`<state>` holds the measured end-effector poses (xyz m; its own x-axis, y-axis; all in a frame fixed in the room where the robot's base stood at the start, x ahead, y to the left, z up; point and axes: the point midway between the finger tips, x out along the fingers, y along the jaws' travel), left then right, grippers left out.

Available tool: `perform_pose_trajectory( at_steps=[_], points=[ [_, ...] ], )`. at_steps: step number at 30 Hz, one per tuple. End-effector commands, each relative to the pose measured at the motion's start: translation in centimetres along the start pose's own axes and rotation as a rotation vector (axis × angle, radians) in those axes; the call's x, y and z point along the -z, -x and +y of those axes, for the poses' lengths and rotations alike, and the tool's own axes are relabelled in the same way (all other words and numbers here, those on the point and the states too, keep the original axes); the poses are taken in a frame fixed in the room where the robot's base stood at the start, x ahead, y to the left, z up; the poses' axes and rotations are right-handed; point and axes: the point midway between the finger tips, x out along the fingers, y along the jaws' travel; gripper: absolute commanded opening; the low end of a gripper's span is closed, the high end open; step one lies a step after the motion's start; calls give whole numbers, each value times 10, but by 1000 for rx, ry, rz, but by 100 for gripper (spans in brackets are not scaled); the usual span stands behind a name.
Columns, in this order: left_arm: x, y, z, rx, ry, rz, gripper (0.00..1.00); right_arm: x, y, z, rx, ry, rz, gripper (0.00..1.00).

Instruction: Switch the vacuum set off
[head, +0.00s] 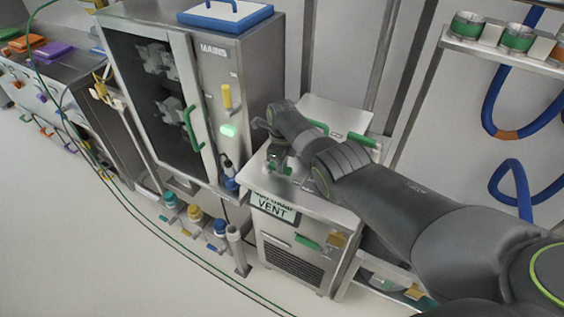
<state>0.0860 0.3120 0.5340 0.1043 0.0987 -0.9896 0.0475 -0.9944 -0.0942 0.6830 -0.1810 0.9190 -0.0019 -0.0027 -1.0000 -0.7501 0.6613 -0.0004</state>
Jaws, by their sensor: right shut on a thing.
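The vacuum set shows as a steel cabinet (257,60) with a dark glass door (155,95), and a lower steel unit labelled VENT (272,207) at its right. The cabinet's MAINS panel has an upright yellow lever (226,96) and a lit green lamp (229,130). My right gripper (277,160) reaches in from the right, over the top of the VENT unit near its left edge. It is shut on a small fitting there, mostly hidden by the fingers. A green handle (358,140) shows behind my wrist. My left gripper is not in view.
A green door handle (192,128) stands out from the cabinet front. Colour-capped bottles (194,212) stand low at the left of the VENT unit. A blue hose (512,185) hangs at the right. A green cable (150,225) crosses the open floor.

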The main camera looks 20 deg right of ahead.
Motion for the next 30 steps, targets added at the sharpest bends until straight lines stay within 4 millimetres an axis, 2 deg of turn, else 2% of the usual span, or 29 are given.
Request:
perform_pose_trajectory(
  at_steps=[9, 21, 22, 26, 30],
  points=[
    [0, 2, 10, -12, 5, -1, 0, -2, 0, 0, 0, -72, -5, 0],
    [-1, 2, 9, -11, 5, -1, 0, -2, 0, 1, -1, -78, -5, 0],
    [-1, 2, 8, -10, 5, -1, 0, -2, 0, 1, -1, -78, -5, 22],
    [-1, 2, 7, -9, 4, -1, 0, -1, 0, 1, -1, -77, -4, 40],
    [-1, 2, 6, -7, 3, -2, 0, -1, 0, 1, -1, -76, -4, 42]
  ],
)
